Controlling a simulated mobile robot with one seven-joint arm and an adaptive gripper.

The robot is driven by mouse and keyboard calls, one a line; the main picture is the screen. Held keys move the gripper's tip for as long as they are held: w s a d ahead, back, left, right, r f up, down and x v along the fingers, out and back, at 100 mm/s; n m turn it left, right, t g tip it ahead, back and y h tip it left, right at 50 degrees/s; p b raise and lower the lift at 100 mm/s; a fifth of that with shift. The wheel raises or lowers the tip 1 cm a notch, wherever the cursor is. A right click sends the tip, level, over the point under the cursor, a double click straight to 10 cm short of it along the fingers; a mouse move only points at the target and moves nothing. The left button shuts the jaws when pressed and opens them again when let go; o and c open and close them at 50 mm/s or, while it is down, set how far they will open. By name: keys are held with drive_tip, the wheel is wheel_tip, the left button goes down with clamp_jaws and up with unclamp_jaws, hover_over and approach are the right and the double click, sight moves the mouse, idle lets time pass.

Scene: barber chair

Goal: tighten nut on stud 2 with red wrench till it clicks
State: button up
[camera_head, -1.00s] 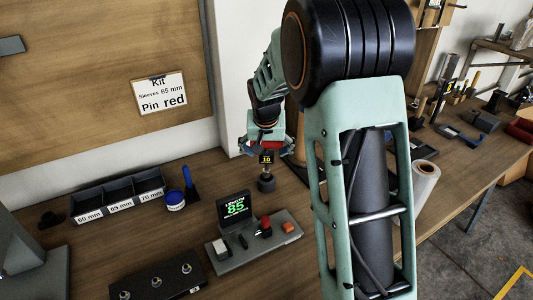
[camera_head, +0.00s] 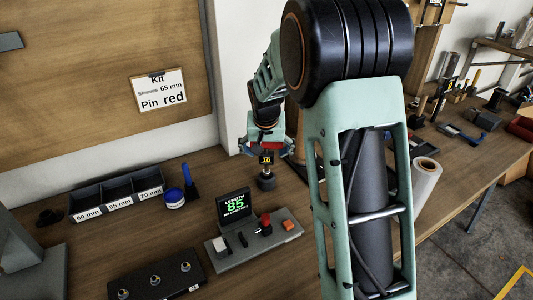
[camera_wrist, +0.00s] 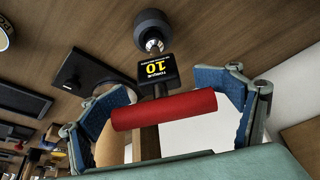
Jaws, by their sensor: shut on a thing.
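My gripper (camera_head: 264,143) is shut on the red handle of the red wrench (camera_wrist: 165,110), which lies across between its blue pads in the wrist view. The wrench's black display (camera_head: 266,159) reads 10, marked torque in the wrist view (camera_wrist: 157,70). A dark round socket (camera_head: 266,183) hangs below it, also in the wrist view (camera_wrist: 152,32). The stud numbers are too small to read. The wrench is well apart from the plate, to its upper right.
A grey control box (camera_head: 255,243) with a screen (camera_head: 234,205) reading 85 and a red-topped lever (camera_head: 266,222) stands between wrench and plate. Labelled bins (camera_head: 118,203), a blue-lidded jar (camera_head: 174,197) and a blue-handled tool (camera_head: 188,177) sit behind. A white roll (camera_head: 425,180) stands right.

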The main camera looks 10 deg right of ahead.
drive_tip(key=shift+f+b, duration=0.9)
drive_tip(key=shift+f, duration=0.3)
drive_tip(key=shift+c, duration=0.2)
drive_tip(key=o, duration=1.7)
